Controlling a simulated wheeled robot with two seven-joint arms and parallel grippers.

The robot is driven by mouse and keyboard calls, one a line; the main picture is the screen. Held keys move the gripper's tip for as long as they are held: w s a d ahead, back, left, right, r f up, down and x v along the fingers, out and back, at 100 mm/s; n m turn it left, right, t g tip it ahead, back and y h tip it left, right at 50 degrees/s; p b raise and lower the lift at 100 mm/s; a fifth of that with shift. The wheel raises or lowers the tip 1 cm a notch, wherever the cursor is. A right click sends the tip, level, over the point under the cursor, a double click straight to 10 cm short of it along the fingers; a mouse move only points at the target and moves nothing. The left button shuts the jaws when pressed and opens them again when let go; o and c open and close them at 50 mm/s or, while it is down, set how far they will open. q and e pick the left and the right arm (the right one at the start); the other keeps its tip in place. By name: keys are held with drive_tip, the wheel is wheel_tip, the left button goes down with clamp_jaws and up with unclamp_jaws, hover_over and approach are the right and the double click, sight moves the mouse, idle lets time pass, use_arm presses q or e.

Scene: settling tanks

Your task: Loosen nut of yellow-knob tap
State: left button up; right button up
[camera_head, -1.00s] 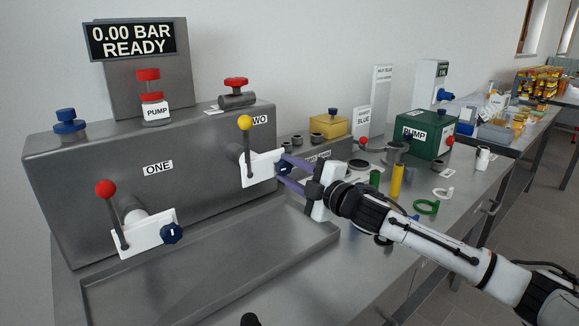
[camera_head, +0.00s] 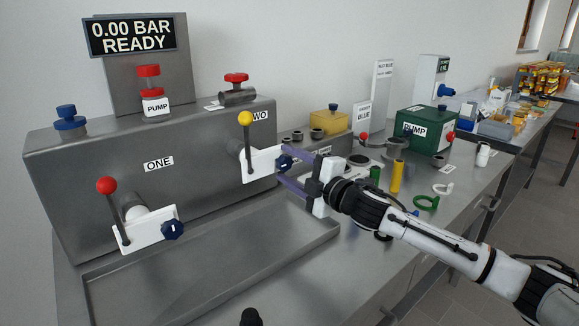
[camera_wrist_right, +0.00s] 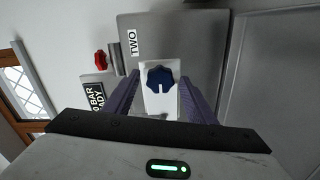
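The yellow-knob tap (camera_head: 245,119) sits on the front of the tank block by the TWO label, its lever upright above a white plate (camera_head: 259,169). Its dark blue nut (camera_head: 285,162) is at the plate's right side. My right gripper (camera_head: 286,164) is open, with one purple finger above the nut and one below in the head view. In the right wrist view, the nut (camera_wrist_right: 160,78) shows between the spread fingers, with a gap on both sides, in front of the white plate (camera_wrist_right: 150,102).
A red-knob tap (camera_head: 106,186) with its own blue nut (camera_head: 172,229) is at the ONE label. A steel tray (camera_head: 210,259) lies below the taps. A green pump box (camera_head: 424,134), yellow cylinder (camera_head: 397,177) and green ring (camera_head: 427,203) stand to the right. The display (camera_head: 130,36) reads 0.00 BAR READY.

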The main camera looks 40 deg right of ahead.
drive_tip(key=shift+s+f, duration=0.1)
drive_tip(key=shift+s, duration=0.45)
drive_tip(key=s+b, duration=0.1)
drive_tip(key=s, duration=0.8)
drive_tip(key=shift+d+b, duration=0.35)
drive_tip(key=shift+d, duration=0.05)
drive_tip(key=shift+s, duration=0.1)
